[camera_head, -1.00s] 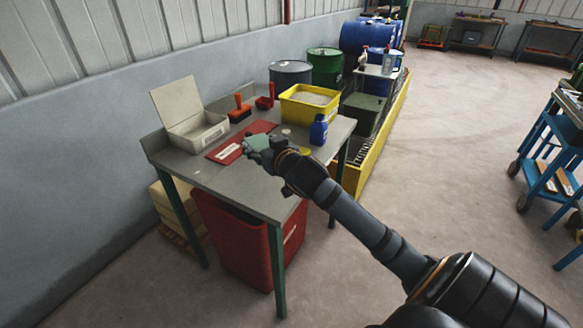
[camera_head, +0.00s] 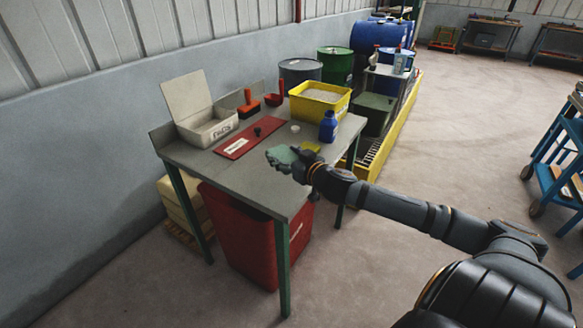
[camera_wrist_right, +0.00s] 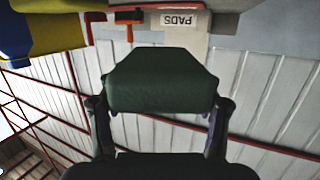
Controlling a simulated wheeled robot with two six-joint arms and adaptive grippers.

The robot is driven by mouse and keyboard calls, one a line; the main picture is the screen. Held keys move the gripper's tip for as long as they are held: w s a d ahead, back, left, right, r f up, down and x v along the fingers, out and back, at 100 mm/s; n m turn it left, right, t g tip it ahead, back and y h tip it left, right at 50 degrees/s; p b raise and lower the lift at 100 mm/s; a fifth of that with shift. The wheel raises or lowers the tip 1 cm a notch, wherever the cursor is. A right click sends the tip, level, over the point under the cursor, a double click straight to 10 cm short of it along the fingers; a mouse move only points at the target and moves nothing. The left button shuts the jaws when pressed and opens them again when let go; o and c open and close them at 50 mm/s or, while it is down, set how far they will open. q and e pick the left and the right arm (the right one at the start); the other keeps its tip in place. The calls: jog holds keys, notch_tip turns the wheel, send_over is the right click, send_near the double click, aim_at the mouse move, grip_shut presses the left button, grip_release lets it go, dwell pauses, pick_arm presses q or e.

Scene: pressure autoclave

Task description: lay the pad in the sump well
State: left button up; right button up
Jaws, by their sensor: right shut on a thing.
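My right gripper (camera_head: 290,163) is shut on a green pad (camera_head: 279,155) and holds it above the front right part of the grey table (camera_head: 205,172). In the right wrist view the dark green pad (camera_wrist_right: 160,82) fills the space between the two fingers and hides what is behind it. A yellow-walled spill pallet (camera_head: 385,135) with a dark grating runs behind the table; I cannot make out a sump well in it. My left gripper is not in view.
On the table are an open white pads box (camera_head: 208,128), a red plate (camera_head: 236,147) with a black knob, an orange brush (camera_head: 248,105), a red scoop (camera_head: 275,99), a yellow tub (camera_head: 305,107) and a blue bottle (camera_head: 328,128). A red bin (camera_head: 245,240) stands below.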

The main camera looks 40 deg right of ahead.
aim_at(290, 160)
jog(key=d+f, duration=0.1)
jog(key=w+d+f+b, duration=0.1)
jog(key=f, duration=0.1)
jog(key=shift+f, duration=0.1)
jog(key=shift+d+f, duration=0.15)
jog(key=shift+d, duration=0.15)
jog(key=shift+w+d+f, duration=0.1)
jog(key=shift+d+f, duration=0.05)
jog(key=shift+f, duration=0.1)
notch_tip(290, 160, down, 3)
jog(key=shift+r+b, duration=0.1)
jog(key=shift+b, duration=1.15)
jog(key=shift+d+f, duration=0.1)
jog(key=shift+f, duration=0.15)
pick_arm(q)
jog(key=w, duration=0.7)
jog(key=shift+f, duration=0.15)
pick_arm(e)
jog(key=shift+r, duration=0.15)
jog(key=o, duration=0.7)
jog(key=shift+c, duration=0.2)
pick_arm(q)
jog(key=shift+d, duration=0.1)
